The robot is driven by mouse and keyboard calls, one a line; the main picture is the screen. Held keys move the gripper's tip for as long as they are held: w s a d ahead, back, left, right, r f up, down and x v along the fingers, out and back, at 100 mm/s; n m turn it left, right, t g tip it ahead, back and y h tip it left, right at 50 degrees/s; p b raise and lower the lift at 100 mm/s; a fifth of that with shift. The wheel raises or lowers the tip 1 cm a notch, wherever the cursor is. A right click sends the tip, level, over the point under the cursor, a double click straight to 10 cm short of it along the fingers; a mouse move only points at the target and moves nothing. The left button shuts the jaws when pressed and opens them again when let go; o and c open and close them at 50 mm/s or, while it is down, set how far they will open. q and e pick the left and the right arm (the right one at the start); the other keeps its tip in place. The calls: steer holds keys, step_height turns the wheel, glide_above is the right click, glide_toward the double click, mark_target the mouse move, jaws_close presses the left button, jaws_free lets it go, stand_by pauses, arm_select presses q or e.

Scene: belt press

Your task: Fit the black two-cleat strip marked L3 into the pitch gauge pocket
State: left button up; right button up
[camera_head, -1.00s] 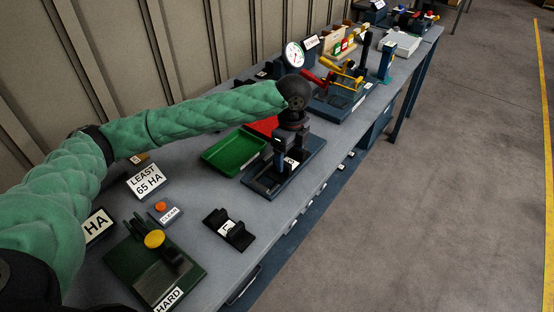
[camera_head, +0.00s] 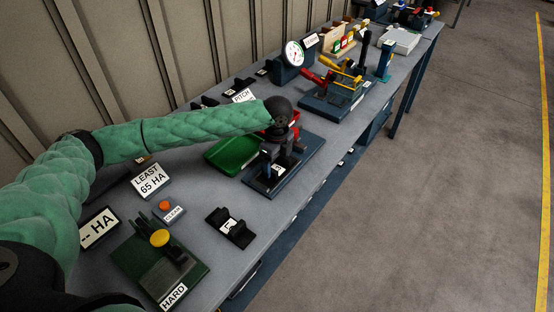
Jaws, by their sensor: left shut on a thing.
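My left gripper (camera_head: 277,150) points down over the dark blue gauge plate (camera_head: 310,152) at the middle of the bench. It is shut on a black two-cleat strip (camera_head: 276,171) with a small white label, too small to read. The strip is at the plate's near left part, over the pocket area, and covers most of it. I cannot tell whether the strip is seated in the pocket or just above it. A second black two-cleat strip (camera_head: 230,227) with a white label lies loose on the bench, nearer. My right gripper is out of view.
A hardness stand (camera_head: 158,262) with a yellow knob and an orange button box (camera_head: 168,210) are nearer. A dial gauge (camera_head: 293,54) and lever press (camera_head: 340,85) stand farther back.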

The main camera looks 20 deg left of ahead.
arm_select(q)
steer(key=o, duration=1)
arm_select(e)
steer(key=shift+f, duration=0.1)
arm_select(q)
steer(key=shift+r, duration=0.25)
steer(key=shift+r+b, duration=1.45)
steer(key=shift+r, duration=4.35)
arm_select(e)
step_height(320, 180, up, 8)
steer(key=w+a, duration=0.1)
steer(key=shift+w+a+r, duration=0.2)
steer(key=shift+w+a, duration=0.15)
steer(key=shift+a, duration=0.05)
arm_select(q)
steer(key=shift+r, duration=0.1)
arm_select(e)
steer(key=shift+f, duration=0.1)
